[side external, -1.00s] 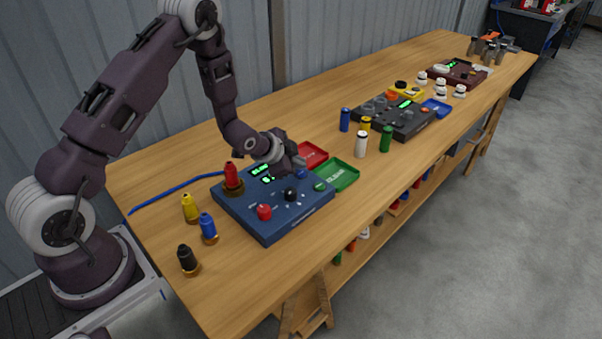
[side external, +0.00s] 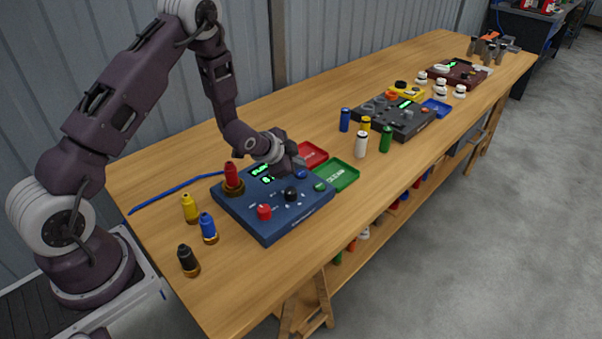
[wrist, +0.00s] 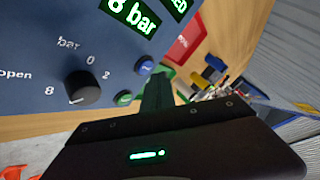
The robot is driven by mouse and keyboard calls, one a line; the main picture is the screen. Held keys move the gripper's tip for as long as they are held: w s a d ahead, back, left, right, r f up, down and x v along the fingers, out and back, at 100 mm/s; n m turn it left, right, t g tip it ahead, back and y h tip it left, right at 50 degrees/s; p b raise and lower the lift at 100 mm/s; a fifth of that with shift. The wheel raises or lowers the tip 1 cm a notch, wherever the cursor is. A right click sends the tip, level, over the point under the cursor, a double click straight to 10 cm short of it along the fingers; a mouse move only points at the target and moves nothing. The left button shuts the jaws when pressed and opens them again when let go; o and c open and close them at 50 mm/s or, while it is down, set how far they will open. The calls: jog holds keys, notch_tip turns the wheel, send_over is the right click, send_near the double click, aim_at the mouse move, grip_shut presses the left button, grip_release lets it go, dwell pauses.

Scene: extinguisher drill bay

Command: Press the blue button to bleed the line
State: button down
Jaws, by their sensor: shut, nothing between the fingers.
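The blue control box (side external: 270,225) lies on the bench. Its blue button (side external: 301,174) is near the far right corner and also shows in the wrist view (wrist: 144,65). My gripper (side external: 294,165) is shut and empty, low over the far right part of the box. In the wrist view its dark fingertips (wrist: 158,88) appear right beside the blue button. I cannot tell whether they touch it. The green display (wrist: 135,14) reads "8 bar", with another line ending in "ED" partly cut off.
A green button (wrist: 123,98) and a black knob (wrist: 83,88) sit near the blue button. A red knob (side external: 264,212) is at the box's front. A red bottle (side external: 232,176) stands at its left. Red (side external: 312,154) and green (side external: 340,176) trays lie beside it.

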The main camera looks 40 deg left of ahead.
aim_at(298, 175)
jog(key=shift+f, duration=0.1)
jog(key=shift+f, duration=0.3)
jog(key=shift+f, duration=0.45)
dwell(0.6)
jog(key=shift+r, duration=0.85)
jog(key=shift+r, duration=2.5)
